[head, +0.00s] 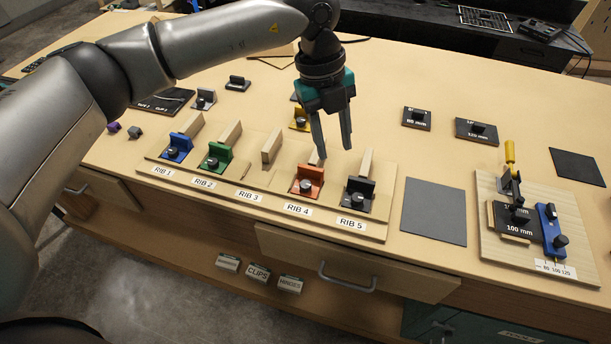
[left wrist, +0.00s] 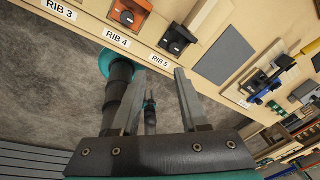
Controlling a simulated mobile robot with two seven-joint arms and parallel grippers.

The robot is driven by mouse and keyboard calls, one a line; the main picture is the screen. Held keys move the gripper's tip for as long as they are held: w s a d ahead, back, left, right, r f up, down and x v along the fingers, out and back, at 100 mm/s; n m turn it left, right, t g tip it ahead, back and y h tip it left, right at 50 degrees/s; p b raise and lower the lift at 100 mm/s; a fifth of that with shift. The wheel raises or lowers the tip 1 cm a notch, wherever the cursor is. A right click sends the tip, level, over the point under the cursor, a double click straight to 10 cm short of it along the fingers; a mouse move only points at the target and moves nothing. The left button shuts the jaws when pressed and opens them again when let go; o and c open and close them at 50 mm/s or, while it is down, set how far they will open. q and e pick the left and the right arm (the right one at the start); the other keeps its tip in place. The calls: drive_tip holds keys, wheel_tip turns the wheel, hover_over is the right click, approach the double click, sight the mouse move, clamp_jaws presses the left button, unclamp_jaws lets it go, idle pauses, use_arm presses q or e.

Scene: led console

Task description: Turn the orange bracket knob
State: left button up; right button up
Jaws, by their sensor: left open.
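The orange bracket (head: 309,176) stands upright at the RIB 4 place of the long board, with a dark round knob (head: 305,186) on its front base. In the left wrist view the orange bracket (left wrist: 132,10) is at the top edge, with its dark knob (left wrist: 127,17) showing. My left gripper (head: 334,154) is open and empty, fingers pointing down, just above and behind the orange bracket in the head view. One fingertip overlaps the wooden rib behind it; I cannot tell whether they touch. In the left wrist view the left gripper (left wrist: 160,72) shows two parted fingers. My right gripper is not seen.
Blue (head: 180,144), green (head: 218,152) and black (head: 359,191) brackets share the board; RIB 3 has a rib without a bracket. A dark mat (head: 434,211) lies right of it. Farther right is a fixture board (head: 490,255) with a yellow-handled clamp (head: 510,158).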

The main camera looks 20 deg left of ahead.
use_arm(q)
drive_tip(key=r+n+y, duration=0.1)
drive_tip(key=y, duration=0.1)
hover_over(306, 184)
wheel_tip(306, 184, down, 15)
drive_tip(key=shift+a+r+p, duration=0.1)
drive_tip(key=shift+p, duration=0.3)
clamp_jaws()
